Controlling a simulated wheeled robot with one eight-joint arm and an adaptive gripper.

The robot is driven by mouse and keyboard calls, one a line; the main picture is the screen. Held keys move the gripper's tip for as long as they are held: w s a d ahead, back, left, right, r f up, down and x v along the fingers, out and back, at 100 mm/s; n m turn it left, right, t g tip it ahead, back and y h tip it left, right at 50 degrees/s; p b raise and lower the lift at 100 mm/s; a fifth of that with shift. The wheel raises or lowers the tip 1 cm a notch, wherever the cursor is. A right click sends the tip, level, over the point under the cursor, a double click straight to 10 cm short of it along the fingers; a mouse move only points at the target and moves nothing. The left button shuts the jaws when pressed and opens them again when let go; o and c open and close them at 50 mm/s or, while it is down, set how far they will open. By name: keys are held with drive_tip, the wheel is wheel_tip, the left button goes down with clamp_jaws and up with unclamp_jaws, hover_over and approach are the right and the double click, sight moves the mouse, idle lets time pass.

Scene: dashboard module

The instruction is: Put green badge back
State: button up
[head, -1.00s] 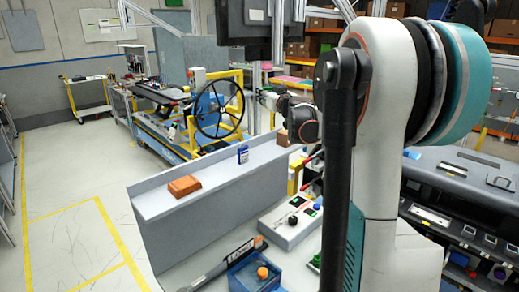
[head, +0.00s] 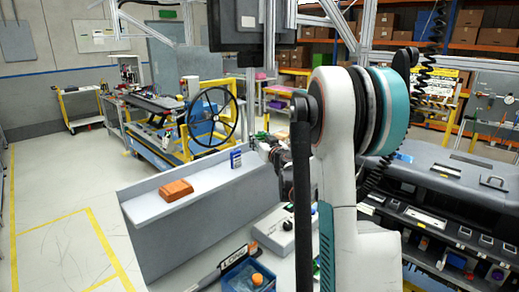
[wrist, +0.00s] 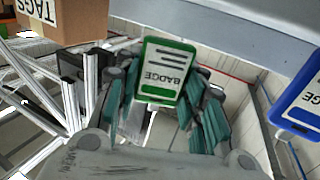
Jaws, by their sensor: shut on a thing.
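A green badge (wrist: 168,70) with a white face shows in the wrist view, its lettering upside down. It is between the teal-padded fingers of my gripper (wrist: 164,92), which is shut on it. A blue badge (wrist: 300,104) is at the right edge of the wrist view, apart from my gripper. In the head view the blue badge (head: 235,159) stands upright on the grey ledge (head: 150,202). My gripper is mostly hidden behind my own arm in the head view.
A cardboard box marked TAGS (wrist: 62,18) is at the top left of the wrist view. On the ledge lies an orange-brown block (head: 175,190). Below are a control box with buttons (head: 275,228) and a blue bin (head: 247,276). A dark screen (head: 238,25) hangs above.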

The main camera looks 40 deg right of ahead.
wheel_tip(320, 180, down, 3)
drive_tip(key=shift+f, duration=0.1)
drive_tip(key=o, duration=0.5)
drive_tip(key=shift+f+b, duration=0.1)
drive_tip(key=shift+b, duration=0.25)
drive_tip(key=o, duration=0.5)
drive_tip(key=shift+c, duration=0.2)
drive_tip(key=shift+r, duration=0.25)
drive_tip(key=p+v, duration=0.1)
drive_tip(key=v, duration=1.1)
